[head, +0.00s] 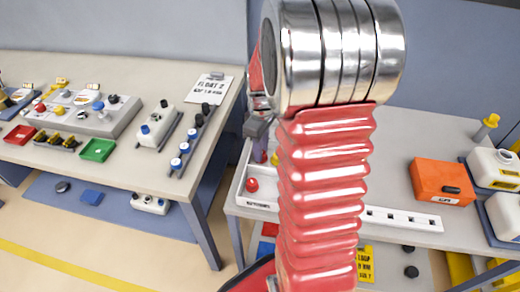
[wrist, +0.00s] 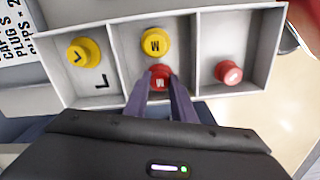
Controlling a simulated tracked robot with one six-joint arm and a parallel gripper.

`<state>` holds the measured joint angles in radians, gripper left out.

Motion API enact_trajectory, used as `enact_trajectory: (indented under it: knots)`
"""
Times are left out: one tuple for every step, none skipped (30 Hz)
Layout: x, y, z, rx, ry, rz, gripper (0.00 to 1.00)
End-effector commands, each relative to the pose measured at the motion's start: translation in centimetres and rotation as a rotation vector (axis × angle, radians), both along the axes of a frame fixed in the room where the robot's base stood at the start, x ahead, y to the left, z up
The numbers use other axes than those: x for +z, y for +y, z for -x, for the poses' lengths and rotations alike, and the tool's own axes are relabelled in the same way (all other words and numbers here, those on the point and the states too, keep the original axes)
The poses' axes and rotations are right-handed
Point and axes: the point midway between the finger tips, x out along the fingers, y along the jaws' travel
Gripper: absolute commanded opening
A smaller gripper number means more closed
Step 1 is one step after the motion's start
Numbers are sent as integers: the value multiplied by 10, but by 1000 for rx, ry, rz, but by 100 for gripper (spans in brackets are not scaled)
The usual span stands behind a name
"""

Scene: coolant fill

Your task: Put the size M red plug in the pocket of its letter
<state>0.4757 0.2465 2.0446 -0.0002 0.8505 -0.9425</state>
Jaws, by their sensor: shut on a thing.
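My gripper (wrist: 160,86) is shut on the red plug marked M (wrist: 159,73), at the front of the middle pocket in the wrist view. I cannot tell whether the plug touches the floor. A yellow plug marked M (wrist: 155,42) sits just behind it in the same pocket. The pale tray (wrist: 112,66) has three pockets side by side. The left pocket has a printed L and holds a yellow plug (wrist: 83,52). The right pocket holds another red plug (wrist: 229,72).
A printed card (wrist: 15,35) lies left of the tray. In the head view, a white strip with sockets (head: 402,218) and an orange box (head: 442,182) lie right of my arm. White containers (head: 492,168) stand at the far right. A second bench on the left holds several parts.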

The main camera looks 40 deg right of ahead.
Motion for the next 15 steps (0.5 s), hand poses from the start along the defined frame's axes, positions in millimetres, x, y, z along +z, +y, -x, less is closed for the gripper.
enact_trajectory:
  knots:
    - [0, 0, 0, 0, 0, 1, 1]
    - [0, 0, 0, 0, 0, 0, 1]
    - [0, 0, 0, 0, 0, 0, 1]
    - [0, 0, 0, -1, 0, 0, 1]
    - [0, 0, 0, -1, 0, 0, 1]
    - [0, 0, 0, -1, 0, 0, 1]
    - [-1, 0, 0, -1, 0, 0, 1]
    - [-1, 0, 0, -1, 0, 0, 1]
    - [-2, 0, 0, -1, 0, 0, 24]
    - [-2, 0, 0, -1, 0, 0, 26]
    - [-2, 0, 0, -1, 0, 0, 28]
    - [-2, -1, 0, -1, 0, 0, 31]
    - [-1, -1, 0, -1, 0, 0, 33]
    - [-1, -1, 0, -1, 0, 0, 35]
    - [-1, -1, 0, -1, 0, 0, 38]
